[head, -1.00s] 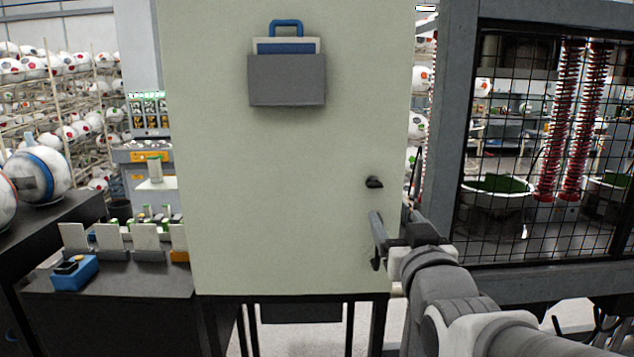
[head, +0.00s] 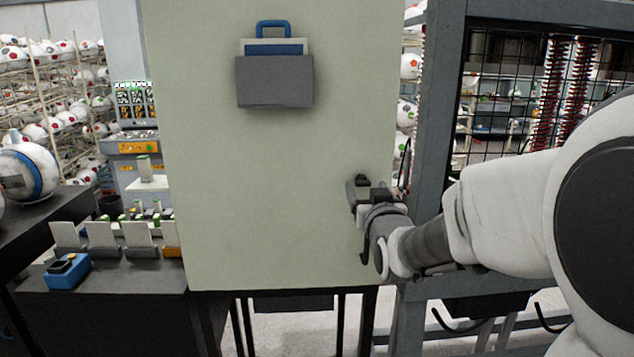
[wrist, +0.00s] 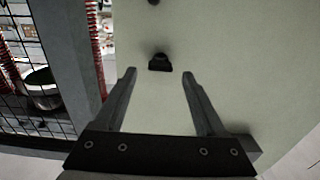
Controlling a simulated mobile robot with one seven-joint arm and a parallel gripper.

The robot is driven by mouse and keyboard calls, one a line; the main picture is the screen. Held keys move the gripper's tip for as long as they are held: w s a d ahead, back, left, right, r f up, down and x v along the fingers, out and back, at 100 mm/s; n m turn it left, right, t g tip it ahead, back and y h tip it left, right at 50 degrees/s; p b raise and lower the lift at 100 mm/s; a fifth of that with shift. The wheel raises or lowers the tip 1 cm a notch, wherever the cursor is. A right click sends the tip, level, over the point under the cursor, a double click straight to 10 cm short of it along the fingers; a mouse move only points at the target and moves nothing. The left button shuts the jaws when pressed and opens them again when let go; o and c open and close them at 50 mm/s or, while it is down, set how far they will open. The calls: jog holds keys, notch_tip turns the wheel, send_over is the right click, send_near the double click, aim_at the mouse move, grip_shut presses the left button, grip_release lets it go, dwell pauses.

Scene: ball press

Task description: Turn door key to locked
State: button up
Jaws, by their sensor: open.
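The door key (head: 361,178) is a small dark knob-like piece on the right side of the pale green cabinet door (head: 270,200). In the wrist view the key (wrist: 159,63) sticks out of the door just beyond the fingertips, about midway between them. My gripper (head: 362,188) is at the door, just below the key and partly overlapping it in the head view. The wrist view shows its two fingers (wrist: 158,75) spread apart with nothing between them. I cannot tell which way the key is turned.
A grey document holder (head: 274,82) is on the upper door. A second small dark piece (wrist: 153,2) shows at the top edge of the wrist view. A grey post (head: 436,130) and mesh fence stand right of the cabinet. A black table (head: 110,280) is at the left.

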aim_at(364, 184)
jog(key=shift+w, duration=1.5)
grip_shut()
